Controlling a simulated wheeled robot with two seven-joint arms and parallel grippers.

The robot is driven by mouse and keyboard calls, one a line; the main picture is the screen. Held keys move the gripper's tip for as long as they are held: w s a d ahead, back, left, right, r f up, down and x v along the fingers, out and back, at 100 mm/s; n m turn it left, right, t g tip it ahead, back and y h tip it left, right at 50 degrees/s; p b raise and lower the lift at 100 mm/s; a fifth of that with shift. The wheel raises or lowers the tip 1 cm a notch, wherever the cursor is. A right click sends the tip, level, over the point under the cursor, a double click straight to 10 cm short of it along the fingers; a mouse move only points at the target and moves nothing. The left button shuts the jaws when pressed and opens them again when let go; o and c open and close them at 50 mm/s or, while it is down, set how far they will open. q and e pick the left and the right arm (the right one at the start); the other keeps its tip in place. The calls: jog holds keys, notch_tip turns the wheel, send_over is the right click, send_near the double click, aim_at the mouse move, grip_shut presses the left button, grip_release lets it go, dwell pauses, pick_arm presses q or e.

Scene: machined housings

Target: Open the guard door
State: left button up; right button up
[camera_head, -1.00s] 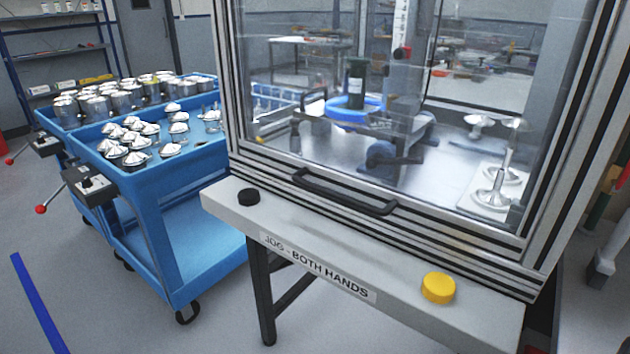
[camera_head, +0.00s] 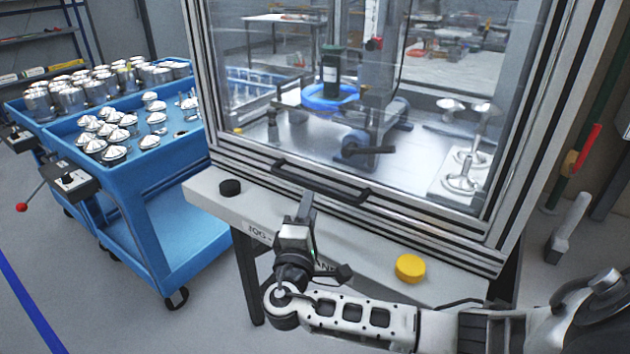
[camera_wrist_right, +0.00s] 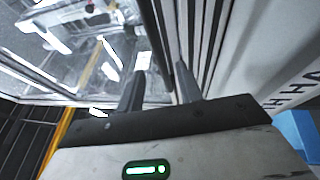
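The guard door (camera_head: 300,130) is a clear panel in a metal frame on the machine, and it looks closed. Its black bar handle (camera_head: 335,188) runs along the lower edge. My right gripper (camera_head: 304,205) is in front of the handle's left part, fingers pointing up toward it. In the right wrist view, the two fingers of the gripper (camera_wrist_right: 160,88) stand apart, with a dark bar (camera_wrist_right: 158,35), likely the handle, ahead of and between them. Contact cannot be told. My left gripper is not in view.
A grey ledge (camera_head: 215,205) below the door carries a black button (camera_head: 230,187) and a yellow button (camera_head: 410,268). My right arm crosses in front of it. Blue carts (camera_head: 150,190) with metal housings stand to the left. A fixture with a blue ring (camera_head: 328,97) is behind the door.

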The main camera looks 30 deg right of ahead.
aim_at(315, 186)
jog(key=p+x, duration=0.1)
jog(key=x, duration=0.6)
jog(key=shift+w+d, duration=0.1)
jog(key=shift+w, duration=0.1)
grip_shut()
